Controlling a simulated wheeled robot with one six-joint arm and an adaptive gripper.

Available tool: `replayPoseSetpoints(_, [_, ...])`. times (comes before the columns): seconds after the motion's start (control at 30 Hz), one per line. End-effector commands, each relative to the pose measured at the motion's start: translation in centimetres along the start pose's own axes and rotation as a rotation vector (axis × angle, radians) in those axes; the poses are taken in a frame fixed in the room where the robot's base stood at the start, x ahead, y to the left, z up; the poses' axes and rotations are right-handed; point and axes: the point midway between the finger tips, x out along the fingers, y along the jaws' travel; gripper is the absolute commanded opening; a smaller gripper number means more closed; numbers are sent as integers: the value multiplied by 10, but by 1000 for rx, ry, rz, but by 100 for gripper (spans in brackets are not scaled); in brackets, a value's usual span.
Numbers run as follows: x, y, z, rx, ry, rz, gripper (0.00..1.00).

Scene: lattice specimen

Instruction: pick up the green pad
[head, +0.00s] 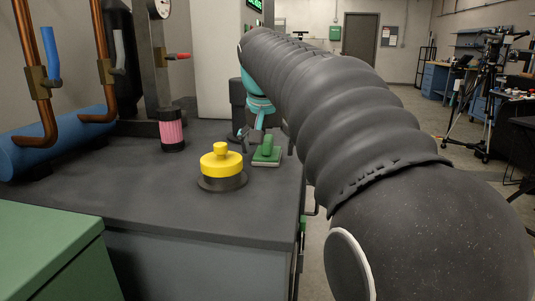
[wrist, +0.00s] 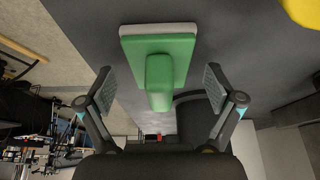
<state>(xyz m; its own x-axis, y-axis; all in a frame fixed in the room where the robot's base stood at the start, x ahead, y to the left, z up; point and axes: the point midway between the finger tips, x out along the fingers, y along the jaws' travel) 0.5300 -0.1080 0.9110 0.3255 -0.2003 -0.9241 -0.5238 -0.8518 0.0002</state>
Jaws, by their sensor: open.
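The green pad (head: 267,152) lies on the dark bench top near its right edge in the head view. It has a green block handle on top and a pale layer underneath. In the wrist view the green pad (wrist: 172,50) is at the top centre, its handle pointing toward my gripper. My gripper (wrist: 160,92) is open, with one finger on each side of the handle's line. The fingers appear apart from the pad, and nothing is between them.
A yellow knobbed disc (head: 221,162) on a dark base stands just left of the pad. A pink and black cylinder (head: 172,130) stands further left. Copper pipes (head: 105,60) and a blue tank (head: 50,145) are at the far left. The front bench top is clear.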

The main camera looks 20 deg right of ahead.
Motion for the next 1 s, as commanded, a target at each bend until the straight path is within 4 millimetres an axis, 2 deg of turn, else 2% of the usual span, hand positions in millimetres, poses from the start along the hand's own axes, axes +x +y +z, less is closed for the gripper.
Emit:
replayPoseSetpoints(0.17, [0,0,0,0,0,0,92])
replayPoseSetpoints(0.4, [0,0,0,0,0,0,32])
replayPoseSetpoints(0.43, [0,0,0,0,0,0,28])
replayPoseSetpoints(0.77, [-2,0,-1,0,0,0,28])
replayPoseSetpoints(1.0, [-20,0,-9,1,3,-1,28])
